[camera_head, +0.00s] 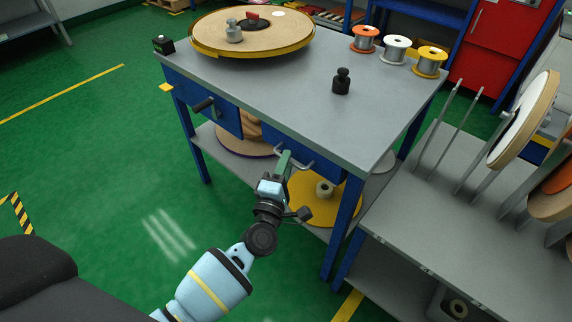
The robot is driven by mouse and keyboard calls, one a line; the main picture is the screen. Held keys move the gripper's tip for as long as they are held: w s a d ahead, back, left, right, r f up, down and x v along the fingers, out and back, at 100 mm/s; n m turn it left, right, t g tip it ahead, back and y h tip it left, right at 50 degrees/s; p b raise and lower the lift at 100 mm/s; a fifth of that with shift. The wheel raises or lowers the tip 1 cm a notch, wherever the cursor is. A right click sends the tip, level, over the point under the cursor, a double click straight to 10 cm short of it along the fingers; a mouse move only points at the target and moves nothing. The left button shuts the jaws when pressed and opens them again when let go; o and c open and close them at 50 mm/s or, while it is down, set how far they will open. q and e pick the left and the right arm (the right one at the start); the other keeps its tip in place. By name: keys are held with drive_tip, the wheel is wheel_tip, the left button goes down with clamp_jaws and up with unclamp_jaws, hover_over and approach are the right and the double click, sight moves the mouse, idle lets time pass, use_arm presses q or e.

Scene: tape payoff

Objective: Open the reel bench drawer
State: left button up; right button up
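The reel bench (290,95) has a grey top and blue legs. A blue drawer front (325,166) sits under its near edge and looks flush with the bench, so the drawer appears shut. A pale bar handle (306,163) stands out from that front. My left gripper (284,160) is at the left part of this handle, its greenish fingers overlapping it in the camera_head view. Whether the fingers close around the bar or only lie beside it is too small to tell. My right gripper is out of view.
A large reel (215,38), a dark weight (342,81) and several small spools stand on the bench. A blue panel with a black handle (204,104) is left of the drawer. A grey rack table (480,220) stands close on the right. Green floor left is clear.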

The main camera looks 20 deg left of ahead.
use_arm(q)
drive_tip(key=shift+w, duration=0.1)
clamp_jaws()
idle(0.4)
drive_tip(key=s+a+p, duration=0.1)
drive_tip(key=s+a, duration=0.2)
drive_tip(key=s, duration=0.5)
drive_tip(key=s+a+p, duration=0.2)
drive_tip(key=s+a, duration=0.1)
drive_tip(key=s, duration=0.5)
drive_tip(key=shift+s, duration=0.4)
unclamp_jaws()
